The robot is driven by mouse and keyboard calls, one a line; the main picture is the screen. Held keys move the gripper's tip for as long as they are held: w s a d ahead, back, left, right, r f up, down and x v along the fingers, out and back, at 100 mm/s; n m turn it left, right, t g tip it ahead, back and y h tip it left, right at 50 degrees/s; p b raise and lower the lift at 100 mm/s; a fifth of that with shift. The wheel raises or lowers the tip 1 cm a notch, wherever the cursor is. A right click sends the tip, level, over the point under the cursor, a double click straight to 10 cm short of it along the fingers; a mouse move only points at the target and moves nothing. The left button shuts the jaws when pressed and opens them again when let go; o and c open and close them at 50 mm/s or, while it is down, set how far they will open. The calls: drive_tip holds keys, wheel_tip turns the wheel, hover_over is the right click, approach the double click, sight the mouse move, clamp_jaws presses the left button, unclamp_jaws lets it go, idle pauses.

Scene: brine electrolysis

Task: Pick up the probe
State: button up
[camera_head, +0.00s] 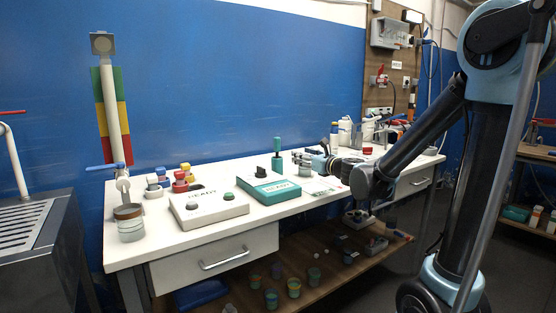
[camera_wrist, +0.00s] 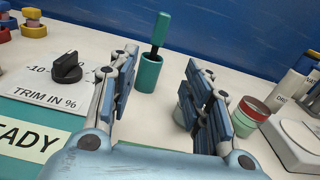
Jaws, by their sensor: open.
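The probe has a green handle (camera_wrist: 162,29) and a thin dark stem. It stands upright in a short green cylindrical holder (camera_wrist: 149,73) on the white bench. In the head view the probe's handle (camera_head: 277,144) shows near the back of the bench, behind the green box. My gripper (camera_wrist: 160,62) is open and empty, its blue-padded fingers spread apart. In the wrist view the probe stands beyond the fingers, nearer the left one, and nothing touches it. In the head view my gripper (camera_head: 318,155) is to the right of the probe, low over the bench.
A green box with a black knob (camera_wrist: 67,68) stands left of the gripper. A grey cylinder (camera_wrist: 184,113) is partly hidden behind the right finger. A red-and-green cup (camera_wrist: 250,115) and a white device (camera_wrist: 298,139) stand to the right. A blue wall (camera_head: 240,80) rises behind.

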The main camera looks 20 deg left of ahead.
sight(279, 147)
drive_tip(key=shift+m, duration=0.4)
drive_tip(key=x, duration=1.2)
drive_tip(key=shift+r, duration=0.2)
drive_tip(key=shift+x, duration=3.05)
drive_tip(key=shift+s+r, duration=0.1)
drive_tip(key=shift+r, duration=0.05)
drive_tip(key=shift+c, duration=0.2)
clamp_jaws()
